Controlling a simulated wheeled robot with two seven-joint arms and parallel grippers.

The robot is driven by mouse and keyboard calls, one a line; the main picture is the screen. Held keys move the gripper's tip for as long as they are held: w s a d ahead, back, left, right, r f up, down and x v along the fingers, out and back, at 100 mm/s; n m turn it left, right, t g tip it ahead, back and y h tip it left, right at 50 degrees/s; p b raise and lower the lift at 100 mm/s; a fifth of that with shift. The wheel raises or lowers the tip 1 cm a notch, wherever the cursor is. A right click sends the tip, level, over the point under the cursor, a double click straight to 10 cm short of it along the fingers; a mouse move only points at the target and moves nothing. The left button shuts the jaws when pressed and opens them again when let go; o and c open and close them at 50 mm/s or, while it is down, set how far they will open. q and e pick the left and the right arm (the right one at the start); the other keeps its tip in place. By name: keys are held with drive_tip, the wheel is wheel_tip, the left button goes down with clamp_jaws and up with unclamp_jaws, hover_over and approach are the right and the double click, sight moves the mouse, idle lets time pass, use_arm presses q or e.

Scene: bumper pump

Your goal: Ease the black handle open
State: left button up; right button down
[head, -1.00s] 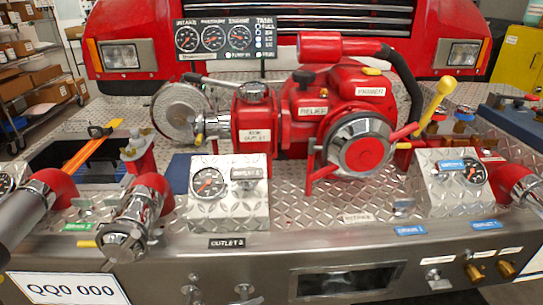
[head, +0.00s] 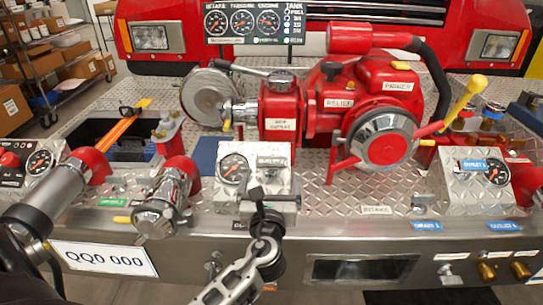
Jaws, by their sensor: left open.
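A long lever with a black handle end (head: 223,66) lies across the top of the red valve body (head: 282,105), pointing left over a round silver cap. My left gripper (head: 266,196) is open and empty. It is in front of the silver gauge panel (head: 225,190), low in the middle of the head view, below and nearer than the lever, and clear of it. It hides part of the panel's lower right and the label below it. My right gripper is not in view.
The red pump (head: 385,140) with its yellow-tipped lever (head: 474,88) stands to the right. A capped silver outlet (head: 160,205) stands left of my gripper. The bumper's tread plate (head: 335,190) has free room right of the gauge panel.

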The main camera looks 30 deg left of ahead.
sight(271, 158)
use_arm(q)
drive_tip(key=x, duration=1)
drive_tip(key=shift+w, duration=0.1)
